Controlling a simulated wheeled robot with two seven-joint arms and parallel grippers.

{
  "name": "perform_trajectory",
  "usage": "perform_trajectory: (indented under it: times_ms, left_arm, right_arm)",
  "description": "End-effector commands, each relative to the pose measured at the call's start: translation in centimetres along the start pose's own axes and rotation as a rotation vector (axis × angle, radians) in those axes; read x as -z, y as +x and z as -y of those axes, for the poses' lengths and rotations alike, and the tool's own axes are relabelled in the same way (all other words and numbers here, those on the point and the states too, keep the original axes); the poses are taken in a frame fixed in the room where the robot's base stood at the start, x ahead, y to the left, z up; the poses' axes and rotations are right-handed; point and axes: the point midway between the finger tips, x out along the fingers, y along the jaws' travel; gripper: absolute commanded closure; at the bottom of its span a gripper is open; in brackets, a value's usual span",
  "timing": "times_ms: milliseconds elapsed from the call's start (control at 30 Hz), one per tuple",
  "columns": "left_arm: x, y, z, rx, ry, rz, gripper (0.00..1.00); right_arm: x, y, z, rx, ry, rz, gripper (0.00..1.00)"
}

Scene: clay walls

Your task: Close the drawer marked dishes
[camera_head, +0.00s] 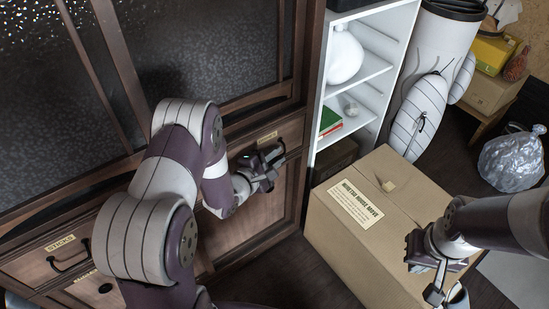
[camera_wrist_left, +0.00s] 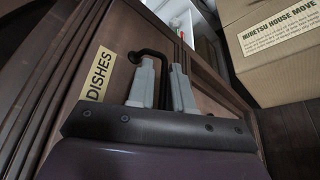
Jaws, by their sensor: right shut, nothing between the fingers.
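The dishes drawer is a brown wooden front in the cabinet, with its DISHES label (camera_wrist_left: 97,73) readable in the left wrist view. In the head view the drawer front (camera_head: 240,150) looks about flush with the cabinet frame; a small gap cannot be ruled out. Its dark curved handle (camera_wrist_left: 150,53) runs between the two grey fingers of my left gripper (camera_wrist_left: 162,85), which look closed around it. In the head view my left gripper (camera_head: 271,168) covers most of the handle. My right gripper (camera_head: 438,286) is shut and empty, away from the drawer.
A cardboard box (camera_head: 350,235) stands to the right of the cabinet, below my right arm. White shelves (camera_head: 362,75) adjoin the cabinet. The sticks drawer (camera_head: 50,262) is at lower left. Dark floor (camera_head: 285,275) shows between cabinet and box.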

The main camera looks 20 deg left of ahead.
Motion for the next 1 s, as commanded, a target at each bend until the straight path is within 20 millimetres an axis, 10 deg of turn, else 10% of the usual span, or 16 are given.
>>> perform_trajectory:
  times_ms: [700,1000]
  left_arm:
    - [0.0,-11.8,-0.2,-0.002,-0.001,-0.005,0.81]
    - [-0.1,-12.8,0.0,-0.001,0.001,0.001,0.81]
  right_arm:
    - [0.5,-3.9,0.0,0.0,0.0,0.0,1.0]
    - [0.5,-4.0,0.0,0.0,0.0,0.0,1.0]
